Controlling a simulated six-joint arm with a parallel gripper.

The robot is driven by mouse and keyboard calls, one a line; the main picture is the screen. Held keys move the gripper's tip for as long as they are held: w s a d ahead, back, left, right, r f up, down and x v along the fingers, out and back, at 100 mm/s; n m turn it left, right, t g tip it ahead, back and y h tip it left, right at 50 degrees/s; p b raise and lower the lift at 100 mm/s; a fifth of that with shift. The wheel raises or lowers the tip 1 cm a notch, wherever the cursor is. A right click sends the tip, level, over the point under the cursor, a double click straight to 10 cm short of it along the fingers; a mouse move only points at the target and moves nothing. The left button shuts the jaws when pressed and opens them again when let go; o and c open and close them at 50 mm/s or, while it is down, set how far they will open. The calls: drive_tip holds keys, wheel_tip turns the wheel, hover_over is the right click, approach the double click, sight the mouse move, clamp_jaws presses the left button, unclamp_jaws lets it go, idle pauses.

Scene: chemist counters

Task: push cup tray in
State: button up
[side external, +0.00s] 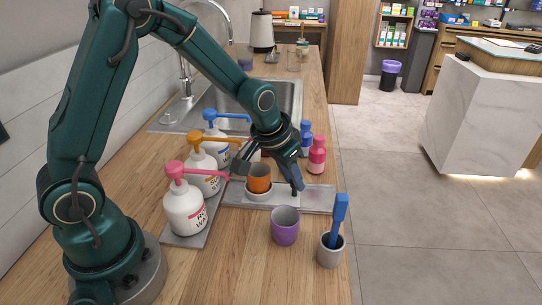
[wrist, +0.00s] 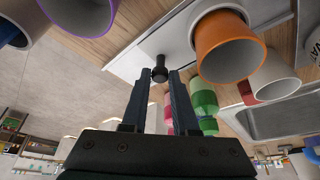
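The cup tray (side external: 315,201) is a flat, light grey slab on the wooden counter, and its pale surface also shows at the top of the wrist view (wrist: 175,32). A small black knob (wrist: 160,70) stands up from it. An orange cup (side external: 259,172) sits in a white round holder (side external: 259,193) on the tray; the cup is right of the knob in the wrist view (wrist: 228,47). My gripper (side external: 296,184) points down at the knob. Its two fingers are apart, with the knob showing between the tips; I cannot tell whether they touch it.
A purple cup (side external: 285,228) and a grey cup with a blue-handled tool (side external: 331,249) stand in front of the tray. Pump bottles (side external: 186,212) line the left side. Pink (side external: 317,156) and blue bottles stand behind the tray. A sink (side external: 265,97) lies beyond.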

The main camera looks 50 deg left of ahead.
sight(284, 201)
drive_tip(key=o, duration=0.4)
drive_tip(key=shift+c, duration=0.2)
drive_tip(key=shift+r, duration=0.1)
drive_tip(key=shift+v, duration=2.5)
